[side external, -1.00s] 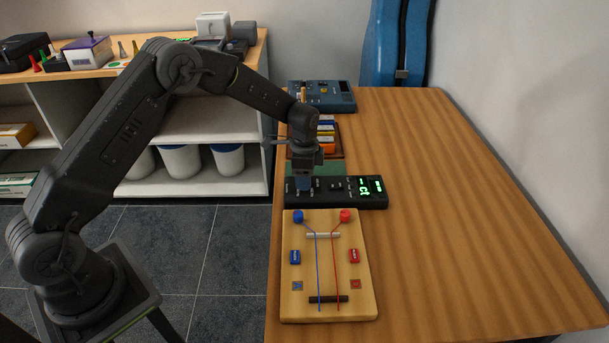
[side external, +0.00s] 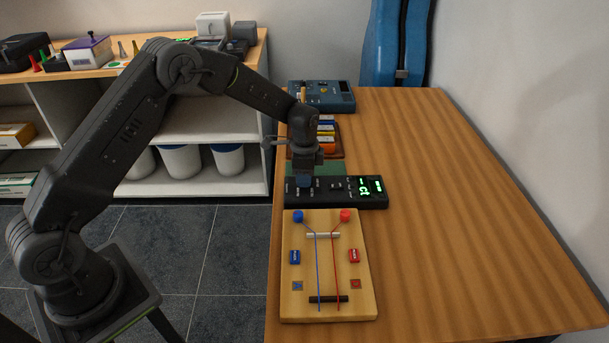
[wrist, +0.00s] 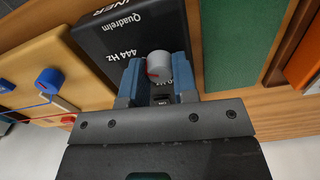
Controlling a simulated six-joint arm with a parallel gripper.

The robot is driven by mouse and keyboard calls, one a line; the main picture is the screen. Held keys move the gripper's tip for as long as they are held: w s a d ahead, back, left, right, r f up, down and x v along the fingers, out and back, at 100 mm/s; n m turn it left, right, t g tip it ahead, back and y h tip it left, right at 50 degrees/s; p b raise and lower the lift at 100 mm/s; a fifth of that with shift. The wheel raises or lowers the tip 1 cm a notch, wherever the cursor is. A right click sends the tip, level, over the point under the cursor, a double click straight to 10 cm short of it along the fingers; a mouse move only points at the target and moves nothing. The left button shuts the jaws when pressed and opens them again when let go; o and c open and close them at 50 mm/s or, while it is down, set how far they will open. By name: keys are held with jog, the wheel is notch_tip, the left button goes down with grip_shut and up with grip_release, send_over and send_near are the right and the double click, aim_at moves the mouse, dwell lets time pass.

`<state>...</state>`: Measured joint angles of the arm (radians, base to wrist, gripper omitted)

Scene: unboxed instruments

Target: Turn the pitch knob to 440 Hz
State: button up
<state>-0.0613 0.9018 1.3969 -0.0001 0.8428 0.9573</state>
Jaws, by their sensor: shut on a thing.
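The black tuner (side external: 345,201) lies on the wooden table, with a lit green display (side external: 371,187) at its right end. In the wrist view, the round grey pitch knob (wrist: 158,63) sits between the blue fingers of my gripper (wrist: 157,68). My gripper is shut on the knob from both sides. The knob's red mark points to the lower left in that view. The "444 Hz" label (wrist: 122,53) is left of the knob; another Hz label to the right is partly covered by a finger. In the side view, my gripper (side external: 304,182) hides the knob.
A wooden board with blue and red strings (side external: 362,275) lies in front of the tuner. Behind it are a green mat (side external: 325,168), a tray with coloured blocks (side external: 328,147) and a blue device (side external: 323,98). The table's right side is clear.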

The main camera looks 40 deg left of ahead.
jog(key=n, duration=0.3)
jog(key=shift+n, duration=0.4)
jog(key=n, duration=0.3)
jog(key=shift+n, duration=0.3)
jog(key=n, duration=0.3)
jog(key=shift+n, duration=0.3)
jog(key=n, duration=0.3)
jog(key=shift+n, duration=0.4)
jog(key=n, duration=0.8)
jog(key=shift+n, duration=0.6)
